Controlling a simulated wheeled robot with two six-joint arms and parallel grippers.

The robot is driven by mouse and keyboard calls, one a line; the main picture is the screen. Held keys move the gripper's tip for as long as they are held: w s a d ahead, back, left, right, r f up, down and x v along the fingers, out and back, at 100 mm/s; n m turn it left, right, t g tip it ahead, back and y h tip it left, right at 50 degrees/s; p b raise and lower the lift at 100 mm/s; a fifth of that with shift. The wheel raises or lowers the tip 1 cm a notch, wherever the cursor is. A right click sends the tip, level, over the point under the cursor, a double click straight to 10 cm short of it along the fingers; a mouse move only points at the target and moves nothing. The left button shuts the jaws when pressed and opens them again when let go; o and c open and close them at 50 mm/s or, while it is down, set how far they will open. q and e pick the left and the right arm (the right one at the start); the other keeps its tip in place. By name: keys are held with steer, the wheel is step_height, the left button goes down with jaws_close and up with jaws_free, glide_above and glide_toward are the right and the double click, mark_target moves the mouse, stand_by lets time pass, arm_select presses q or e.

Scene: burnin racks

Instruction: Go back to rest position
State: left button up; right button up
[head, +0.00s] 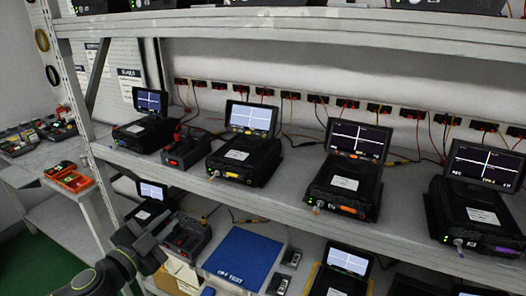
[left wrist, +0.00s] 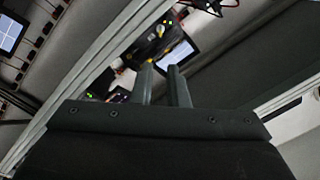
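My left arm comes in at the bottom left of the head view. Its dark gripper (head: 143,248) is in front of the lower shelf, at the left of that shelf's devices. In the left wrist view the two grey fingers of this gripper (left wrist: 164,72) stand apart with a gap between them. I see nothing held in the gap. A dark device with a lit screen (left wrist: 177,55) is beyond the fingertips. My right gripper is in neither view.
The metal rack's middle shelf (head: 300,215) holds several black devices with lit screens. On the lower shelf are a blue-topped box (head: 243,256), a black device (head: 187,236) and more screens. A side table (head: 35,160) with small parts stands at the left; green floor (head: 40,252) shows below.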

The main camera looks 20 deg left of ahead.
arm_select(q)
steer(key=a+f+n+g+y, duration=0.2)
steer(key=a+f, duration=0.3)
steer(key=f, duration=0.4)
steer(key=a+f+n+g+y, duration=0.2)
steer(key=a+f, duration=0.4)
steer(key=f, duration=0.3)
steer(key=s+a+f+n+g+y, duration=0.1)
steer(key=s+f+n+g, duration=0.3)
steer(key=f, duration=0.6)
steer(key=s+a+f+m+g, duration=0.1)
steer(key=s+f, duration=0.4)
steer(key=f, duration=0.6)
steer(key=s+d+f+n+g+h, duration=0.15)
steer(key=s+d+f+g, duration=0.35)
steer(key=s+f, duration=0.8)
steer(key=s+d+f+n+g+h, duration=0.1)
steer(key=s+d+f, duration=0.4)
steer(key=s+d, duration=0.2)
steer(key=s+d+f+g+h, duration=0.1)
steer(key=s+d+f, duration=0.4)
steer(key=s+d, duration=0.2)
steer(key=shift+d+f+n+g, duration=0.35)
steer(key=shift+d+f+g, duration=0.05)
steer(key=shift+d, duration=0.85)
steer(key=shift+o, duration=0.3)
